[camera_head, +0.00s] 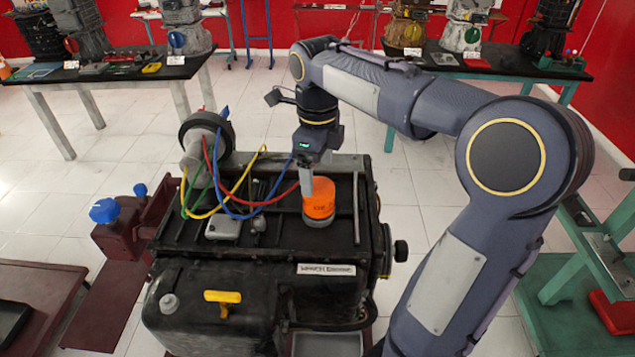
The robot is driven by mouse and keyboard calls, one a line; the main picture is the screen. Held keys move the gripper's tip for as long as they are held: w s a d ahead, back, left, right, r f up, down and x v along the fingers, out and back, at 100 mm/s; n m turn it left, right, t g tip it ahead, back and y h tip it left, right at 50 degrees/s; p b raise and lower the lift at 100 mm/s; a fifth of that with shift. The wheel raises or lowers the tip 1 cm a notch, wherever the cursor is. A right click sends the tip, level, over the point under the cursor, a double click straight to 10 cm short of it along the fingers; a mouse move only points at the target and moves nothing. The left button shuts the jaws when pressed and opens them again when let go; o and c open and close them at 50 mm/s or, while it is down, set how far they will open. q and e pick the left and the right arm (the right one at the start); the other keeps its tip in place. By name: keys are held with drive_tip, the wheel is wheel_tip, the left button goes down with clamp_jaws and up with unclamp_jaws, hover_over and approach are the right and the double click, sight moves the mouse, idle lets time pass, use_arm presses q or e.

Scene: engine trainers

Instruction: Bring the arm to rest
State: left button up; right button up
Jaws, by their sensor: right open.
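My right arm reaches in from the right, over the engine trainer (232,290). My right gripper (312,190) points down above the engine's top, at the orange cylinder (318,202). One finger shows in front of the upper part of the cylinder; the other is hidden. The gripper is open, and I cannot tell whether it touches the cylinder. The orange cylinder stands upright on the black engine top. My left arm and gripper are not in view.
Coloured cables (240,195) loop across the engine's left top from a round dark part (205,130). A maroon stand with a blue knob (104,211) is at the left. Tables with other engine parts stand at the back left (110,75) and back right (490,66). Tiled floor is clear between.

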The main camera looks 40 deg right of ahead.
drive_tip(key=shift+r, duration=0.65)
drive_tip(key=shift+s, duration=0.1)
drive_tip(key=shift+s+a+f+n, duration=0.15)
drive_tip(key=shift+s+n, duration=0.1)
drive_tip(key=shift+n, duration=0.35)
drive_tip(key=s+a+f+n+t+y, duration=0.1)
drive_tip(key=s+a+f+n+t, duration=0.1)
drive_tip(key=n, duration=0.7)
drive_tip(key=s+a+f+n+t+y, duration=0.1)
drive_tip(key=s+a+f+n, duration=0.3)
drive_tip(key=s+a+n, duration=0.2)
drive_tip(key=s+a+f+n+t+y, duration=0.1)
drive_tip(key=s+a+f+n+t, duration=0.1)
drive_tip(key=s+n, duration=0.6)
drive_tip(key=a+f+n, duration=0.1)
drive_tip(key=a+n, duration=0.1)
drive_tip(key=n, duration=0.2)
drive_tip(key=shift+a+t+y, duration=0.2)
drive_tip(key=shift+t+y, duration=0.1)
drive_tip(key=shift+y, duration=0.1)
